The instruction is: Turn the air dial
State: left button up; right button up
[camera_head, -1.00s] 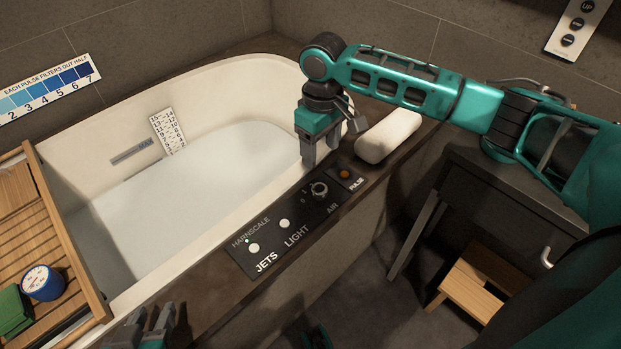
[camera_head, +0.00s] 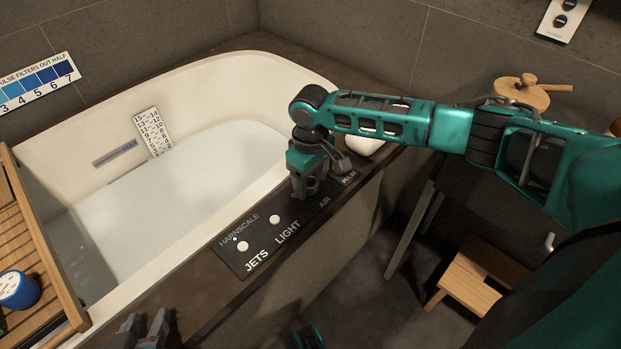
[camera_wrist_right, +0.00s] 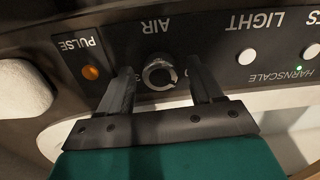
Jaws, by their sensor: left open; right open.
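The air dial (camera_wrist_right: 160,72) is a round dark knob with a bright rim on the black control panel (camera_wrist_right: 210,60). In the right wrist view it sits between the two fingers of my right gripper (camera_wrist_right: 163,82), with a gap showing on each side. The gripper is open and I cannot tell that either finger touches the dial. In the head view my right gripper (camera_head: 306,192) points down over the panel (camera_head: 232,252) and hides the dial. My left gripper (camera_head: 146,326) is open and empty at the bottom edge, over the tub's near ledge.
An orange pulse button (camera_wrist_right: 91,72) lies beside the dial, and white light (camera_head: 274,219) and jets (camera_head: 243,246) buttons lie on its other side. A white bolster (camera_head: 366,145) rests behind my right gripper. The water-filled tub (camera_head: 240,72) is left of the panel.

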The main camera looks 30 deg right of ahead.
pick_arm(q)
jog(key=shift+s+f, duration=0.1)
jog(key=shift+f, duration=0.05)
pick_arm(e)
jog(key=c, duration=1.1)
pick_arm(q)
jog(key=r+p, duration=0.2)
jog(key=p, duration=0.1)
jog(key=shift+s+a, duration=0.1)
jog(key=shift+a, duration=0.1)
pick_arm(e)
jog(key=shift+o, duration=0.2)
jog(key=shift+r+m, duration=0.3)
jog(key=shift+m, duration=0.1)
jog(key=m+p, duration=0.4)
jog(key=p, duration=0.3)
jog(key=shift+f+m+p, duration=0.1)
jog(key=shift+m+p, duration=0.4)
jog(key=shift+p, duration=0.05)
jog(key=shift+m+p, duration=0.45)
jog(key=shift+m, duration=0.05)
pick_arm(q)
notch_tip(320, 180, up, 7)
jog(key=a, duration=0.1)
jog(key=shift+s+a+r+y+p, duration=0.15)
jog(key=shift+s+a+y+p, duration=0.2)
jog(key=shift+s+y, duration=0.05)
pick_arm(e)
jog(key=shift+f+m, duration=0.15)
jog(key=shift+m, duration=0.35)
